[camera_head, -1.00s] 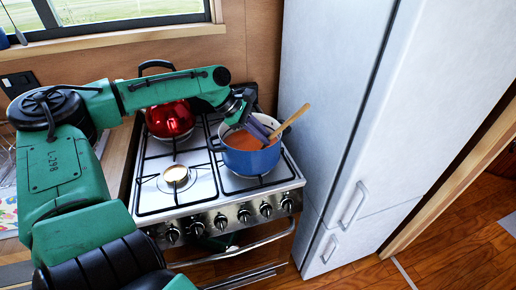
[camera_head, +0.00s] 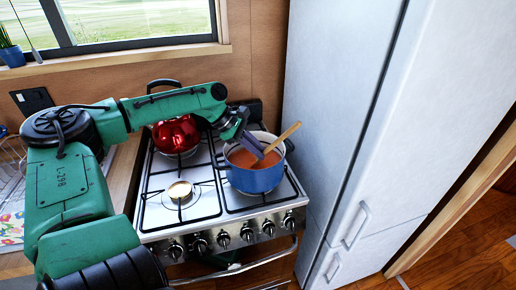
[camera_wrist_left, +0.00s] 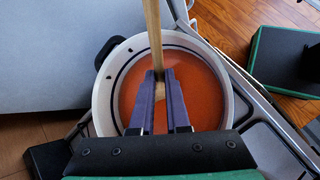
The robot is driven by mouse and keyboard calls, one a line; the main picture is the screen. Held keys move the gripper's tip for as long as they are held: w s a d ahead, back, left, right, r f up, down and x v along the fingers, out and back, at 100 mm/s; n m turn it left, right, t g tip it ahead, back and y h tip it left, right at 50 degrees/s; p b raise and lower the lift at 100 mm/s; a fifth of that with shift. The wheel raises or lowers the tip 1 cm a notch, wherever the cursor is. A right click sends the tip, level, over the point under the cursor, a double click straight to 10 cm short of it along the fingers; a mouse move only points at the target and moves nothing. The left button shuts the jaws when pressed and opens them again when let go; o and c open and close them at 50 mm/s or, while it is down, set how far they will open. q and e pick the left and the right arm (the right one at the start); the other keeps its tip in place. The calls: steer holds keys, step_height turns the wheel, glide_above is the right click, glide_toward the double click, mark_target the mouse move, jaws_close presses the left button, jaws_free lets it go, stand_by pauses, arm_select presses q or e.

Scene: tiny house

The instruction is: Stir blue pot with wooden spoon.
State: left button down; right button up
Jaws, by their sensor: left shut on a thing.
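The blue pot (camera_head: 256,179) stands on the right front part of the stove and holds orange-red soup. In the left wrist view the pot's pale rim (camera_wrist_left: 104,95) surrounds the soup. My left gripper (camera_head: 260,152) is over the pot, shut on the wooden spoon (camera_head: 283,137). The spoon leans up to the right out of the pot in the head view. In the left wrist view the spoon (camera_wrist_left: 153,35) runs between the two fingers of the left gripper (camera_wrist_left: 159,85). The spoon's lower end is hidden by the fingers or the soup. My right gripper is not in view.
A red kettle (camera_head: 176,134) stands on the stove (camera_head: 205,218) behind and left of the pot. A tall white fridge (camera_head: 345,110) stands close on the right. The front left burner (camera_head: 180,191) is free. A window is behind.

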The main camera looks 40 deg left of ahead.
arm_select(q)
steer(key=d+r+p, duration=0.2)
steer(key=r+p, duration=0.1)
steer(key=d+r+p, duration=0.2)
steer(key=r+p, duration=0.1)
steer(key=d+r+p, duration=0.3)
steer(key=r+p, duration=0.1)
steer(key=shift+s, duration=0.25)
stand_by(0.4)
step_height(320, 180, up, 5)
steer(key=p, duration=0.5)
glide_above(283, 135)
steer(key=a, duration=0.1)
steer(key=shift+s, duration=0.3)
steer(key=shift+w+a, duration=0.1)
